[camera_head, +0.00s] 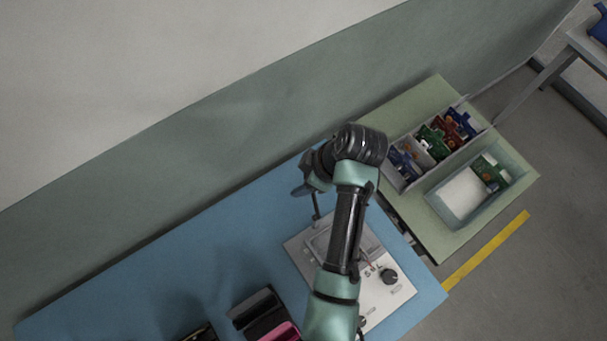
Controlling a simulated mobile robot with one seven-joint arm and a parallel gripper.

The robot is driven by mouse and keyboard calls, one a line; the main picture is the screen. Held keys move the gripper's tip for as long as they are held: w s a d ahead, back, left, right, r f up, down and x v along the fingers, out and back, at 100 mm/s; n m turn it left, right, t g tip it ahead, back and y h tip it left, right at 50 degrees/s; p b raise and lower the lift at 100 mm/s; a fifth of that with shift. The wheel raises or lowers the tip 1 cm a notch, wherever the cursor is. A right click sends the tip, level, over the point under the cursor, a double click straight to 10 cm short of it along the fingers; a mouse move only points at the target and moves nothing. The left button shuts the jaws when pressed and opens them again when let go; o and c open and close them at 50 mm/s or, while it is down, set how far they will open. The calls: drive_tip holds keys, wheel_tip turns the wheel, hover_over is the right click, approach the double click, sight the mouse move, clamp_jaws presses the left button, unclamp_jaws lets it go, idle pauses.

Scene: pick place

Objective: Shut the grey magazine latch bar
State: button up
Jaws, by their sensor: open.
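A pale grey panel (296,247) lies on the blue table, with a black knob (389,276) and small markings on its right part. A grey framed part (318,243) on the panel is partly covered by my arm; I cannot tell whether it is the magazine latch bar or how the bar stands. My gripper (314,205) is at the end of the arm, above the panel's far left edge, with a thin dark finger pointing down. The gripper is open and seems empty. I cannot tell if it touches anything.
Dark bins (257,311), one with a pink item, stand at the table's front. A green table (447,241) to the right carries a divided box (401,184) of coloured parts and a white-bottomed tray (461,199). The blue table (150,290) is clear at left.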

drive_tip(key=shift+f, duration=0.1)
clamp_jaws()
idle(0.3)
idle(1.1)
